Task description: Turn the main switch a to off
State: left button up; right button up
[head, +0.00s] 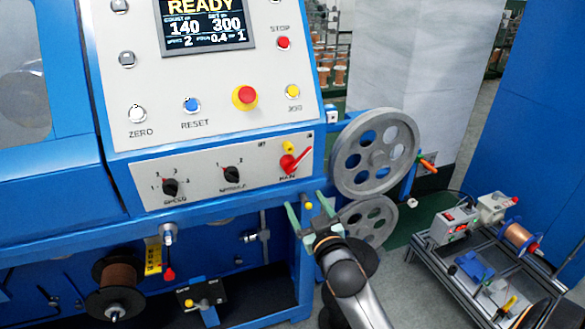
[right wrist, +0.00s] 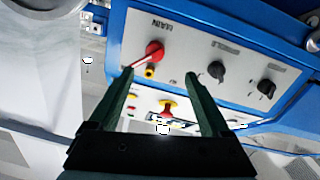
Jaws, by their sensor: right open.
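The main switch (head: 289,163) is a red rotary knob at the right end of the machine's lower panel, above the word MAIN. Its handle slants up to the right in the head view. In the right wrist view the same red switch (right wrist: 154,50) appears upside down, beyond the fingertips. My right gripper (head: 304,199) is open and empty, just below the switch in the head view. Its two green fingers (right wrist: 159,76) are spread and do not visibly touch the switch. My left gripper is not in view.
Black SPEED (head: 170,187) and second (head: 232,174) knobs sit left of the switch. A yellow part (head: 289,147) is just above it. The red emergency button (head: 245,96) is higher up. Grey pulley wheels (head: 375,152) stand close on the right. A bench frame (head: 490,265) is lower right.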

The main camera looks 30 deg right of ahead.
aim_at(291, 169)
jog(key=x, duration=0.9)
jog(key=r+x, duration=0.1)
jog(key=x, duration=0.3)
jog(key=shift+d, duration=0.4)
grip_shut()
dwell(0.6)
